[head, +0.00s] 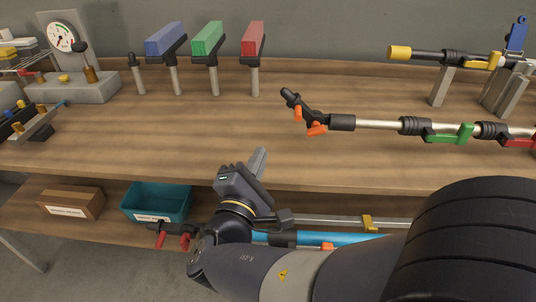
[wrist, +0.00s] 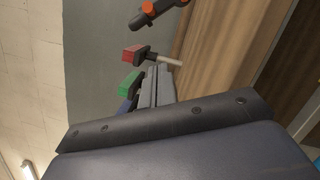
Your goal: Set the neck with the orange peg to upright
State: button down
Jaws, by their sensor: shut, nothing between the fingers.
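The black neck with orange pegs (head: 302,106) is at the left end of a silver tube (head: 378,125) above the wooden bench. It slants up to the left from the tube's black collar, with one orange peg beside it and another orange piece near the collar. In the wrist view the neck (wrist: 150,12) shows at the top edge, partly cut off. My gripper (head: 258,160) is in front of the bench's front edge, to the left of and nearer than the neck, apart from it. Its fingers are together and empty; they also show in the wrist view (wrist: 156,85).
Blue (head: 165,38), green (head: 207,38) and red (head: 252,38) blocks stand on posts at the back. A gauge unit (head: 72,88) is at the left. A teal bin (head: 157,203) and brown box (head: 70,202) sit on the lower shelf. The bench middle is clear.

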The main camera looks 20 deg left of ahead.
aim_at(303, 113)
jog(key=w, duration=0.6)
jog(key=shift+w+r, duration=0.4)
jog(key=d+r, duration=0.1)
jog(key=w+d+r, duration=0.1)
jog(key=d, duration=0.1)
jog(key=shift+w+d, duration=0.1)
jog(key=shift+d+r+m+h+b, duration=0.3)
jog(key=shift+r+m+b, duration=0.15)
jog(key=shift+m+b, duration=0.35)
jog(key=shift+w+d+r+m+g+b, duration=0.15)
jog(key=shift+d+r+m+g+b, duration=0.3)
jog(key=shift+m+b, duration=0.8)
jog(key=shift+w+d+r+m+g+b, duration=0.15)
jog(key=shift+d+r+m+g+b, duration=0.15)
jog(key=shift+d+r+m+b, duration=0.65)
jog(key=shift+w+d+r+m+g+b, duration=0.2)
jog(key=shift+d+m+g+b, duration=0.15)
jog(key=shift+m+b, duration=1.2)
